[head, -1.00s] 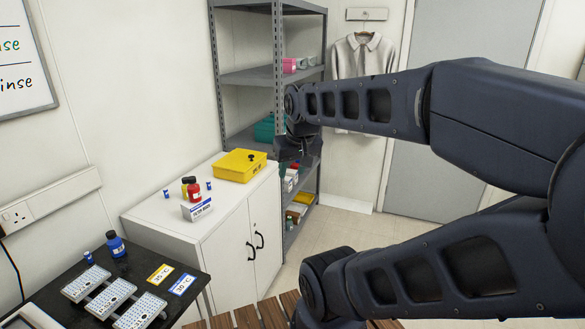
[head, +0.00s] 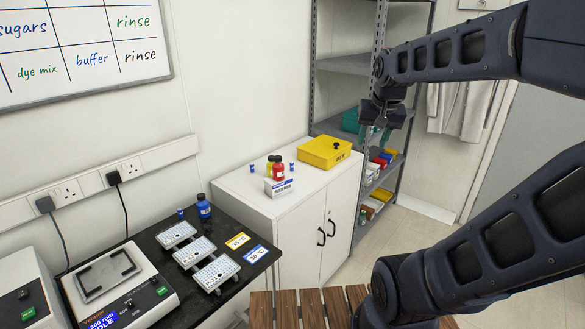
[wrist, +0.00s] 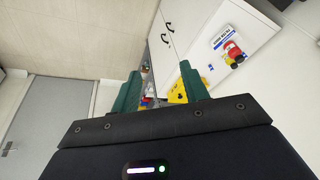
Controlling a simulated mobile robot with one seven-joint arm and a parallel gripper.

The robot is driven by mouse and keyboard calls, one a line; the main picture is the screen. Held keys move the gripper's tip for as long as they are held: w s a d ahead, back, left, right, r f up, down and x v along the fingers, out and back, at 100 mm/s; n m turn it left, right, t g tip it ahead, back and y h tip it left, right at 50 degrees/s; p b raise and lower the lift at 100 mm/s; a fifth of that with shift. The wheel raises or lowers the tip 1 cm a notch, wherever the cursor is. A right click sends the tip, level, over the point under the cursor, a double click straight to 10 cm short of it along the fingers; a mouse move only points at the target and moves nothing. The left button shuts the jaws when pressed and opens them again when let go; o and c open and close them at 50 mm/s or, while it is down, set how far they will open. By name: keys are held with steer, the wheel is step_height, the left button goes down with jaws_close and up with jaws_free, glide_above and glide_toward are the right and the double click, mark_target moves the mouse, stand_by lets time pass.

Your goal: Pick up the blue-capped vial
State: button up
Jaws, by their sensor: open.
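My gripper (head: 374,140) is in the air beyond the cabinet's right side, by the shelving, away from all three vials. In the wrist view, its two green fingers (wrist: 161,92) are apart with nothing held between them.
The white cabinet (head: 290,222) carries red and yellow bottles (head: 278,172), a labelled box (head: 278,188) and a yellow box (head: 324,152). Metal shelving (head: 345,63) stands behind.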

steer(key=w+a+r+m+g, duration=0.15)
steer(key=w+m, duration=0.25)
steer(key=w, duration=1.1)
steer(key=m+g+h, duration=0.2)
steer(key=m+g, duration=0.1)
steer(key=m, duration=0.9)
glide_above(292, 163)
steer(key=a, duration=0.2)
step_height(292, 163, down, 27)
steer(key=shift+t, duration=0.25)
steer(key=shift+w+d+f, duration=0.1)
steer(key=shift+d+f, duration=0.2)
steer(key=shift+f, duration=1.45)
steer(key=shift+w+d+f, duration=0.1)
steer(key=shift+d+f, duration=0.25)
steer(key=shift+f, duration=1.35)
steer(key=shift+d+f, duration=0.3)
steer(key=shift+f, duration=1.45)
jaws_close()
